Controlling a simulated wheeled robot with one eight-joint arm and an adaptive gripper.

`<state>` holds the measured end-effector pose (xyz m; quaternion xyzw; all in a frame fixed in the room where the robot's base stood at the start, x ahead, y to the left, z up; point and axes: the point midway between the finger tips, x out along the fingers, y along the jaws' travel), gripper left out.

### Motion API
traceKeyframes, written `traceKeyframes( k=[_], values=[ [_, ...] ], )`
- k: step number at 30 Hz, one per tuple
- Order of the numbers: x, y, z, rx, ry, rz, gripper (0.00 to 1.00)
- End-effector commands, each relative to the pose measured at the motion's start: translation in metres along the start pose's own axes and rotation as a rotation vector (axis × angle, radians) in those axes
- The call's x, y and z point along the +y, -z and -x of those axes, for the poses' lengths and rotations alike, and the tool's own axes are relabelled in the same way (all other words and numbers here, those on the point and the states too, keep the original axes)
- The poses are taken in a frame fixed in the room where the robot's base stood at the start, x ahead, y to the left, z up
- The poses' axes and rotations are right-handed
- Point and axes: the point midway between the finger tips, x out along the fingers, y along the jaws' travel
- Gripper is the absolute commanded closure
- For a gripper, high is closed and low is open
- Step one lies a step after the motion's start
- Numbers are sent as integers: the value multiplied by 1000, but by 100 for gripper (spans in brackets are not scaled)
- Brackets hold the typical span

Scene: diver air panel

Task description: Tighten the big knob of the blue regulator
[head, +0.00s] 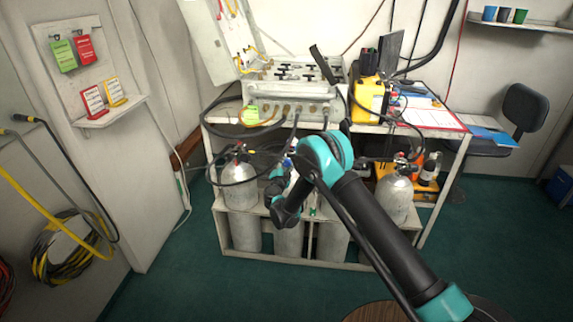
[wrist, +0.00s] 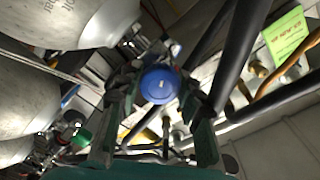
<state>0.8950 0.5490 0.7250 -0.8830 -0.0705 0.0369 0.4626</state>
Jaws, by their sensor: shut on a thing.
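The blue regulator's big round knob (wrist: 159,86) faces the camera in the middle of the wrist view. My gripper (wrist: 157,95) has one finger on each side of the knob and is shut on it. The regulator's body behind the knob is mostly hidden. In the head view my arm reaches down to the cylinder rack under the bench, and its links cover most of the regulator and the fingertips.
Grey cylinders (head: 239,184) stand in the rack (head: 228,212), with hoses around their valves. A smaller green knob (wrist: 83,138) shows at lower left in the wrist view. The gauge panel (head: 290,88) and a yellow case (head: 370,98) are on the bench above. The green floor in front is clear.

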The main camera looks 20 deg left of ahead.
Motion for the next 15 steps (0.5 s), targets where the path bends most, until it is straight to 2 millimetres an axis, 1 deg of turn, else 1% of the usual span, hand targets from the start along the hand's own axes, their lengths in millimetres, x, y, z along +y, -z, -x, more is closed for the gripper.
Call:
traceKeyframes(
  k=[8, 15],
  values=[
    [0, 0, 0, 0, -1, -66, 93],
    [0, 0, 0, 0, -1, -221, 93]
  ],
)
